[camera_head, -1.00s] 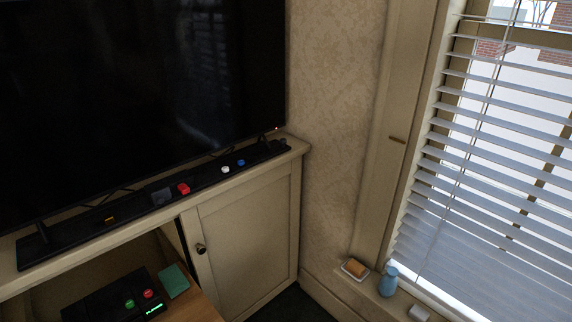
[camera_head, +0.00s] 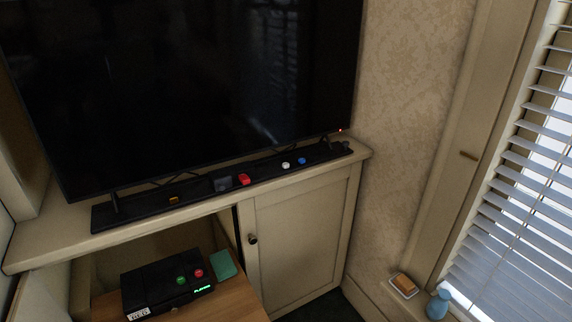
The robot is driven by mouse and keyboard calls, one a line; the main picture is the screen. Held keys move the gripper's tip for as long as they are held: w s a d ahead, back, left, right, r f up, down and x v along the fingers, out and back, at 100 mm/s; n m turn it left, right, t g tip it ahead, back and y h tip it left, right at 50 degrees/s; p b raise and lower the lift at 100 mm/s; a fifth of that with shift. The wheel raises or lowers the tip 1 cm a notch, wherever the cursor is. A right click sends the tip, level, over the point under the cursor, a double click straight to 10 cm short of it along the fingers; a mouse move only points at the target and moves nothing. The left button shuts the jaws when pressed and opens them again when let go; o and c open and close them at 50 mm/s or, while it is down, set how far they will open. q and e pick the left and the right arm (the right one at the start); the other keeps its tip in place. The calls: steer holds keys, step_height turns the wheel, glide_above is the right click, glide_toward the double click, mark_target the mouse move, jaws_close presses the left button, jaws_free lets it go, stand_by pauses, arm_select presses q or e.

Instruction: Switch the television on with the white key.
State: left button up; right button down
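The television (camera_head: 190,85) stands on top of a cream cabinet, and its screen is dark. A small red light shows at its lower right corner. A black bar (camera_head: 140,210) lies along the cabinet top in front of it. The white key (camera_head: 286,166) sits on this bar, right of the middle. A blue key (camera_head: 302,161) is just right of it. A red key (camera_head: 243,180), a dark grey block (camera_head: 222,184) and an orange key (camera_head: 174,199) are to its left. Neither of my grippers is in view.
A black box (camera_head: 150,284) with green and red buttons and lit green lettering sits on a wooden surface below the cabinet top, beside a green block (camera_head: 223,264). The cabinet door (camera_head: 300,235) is shut. A soap dish (camera_head: 403,286) and blue bottle (camera_head: 438,304) stand by the window at right.

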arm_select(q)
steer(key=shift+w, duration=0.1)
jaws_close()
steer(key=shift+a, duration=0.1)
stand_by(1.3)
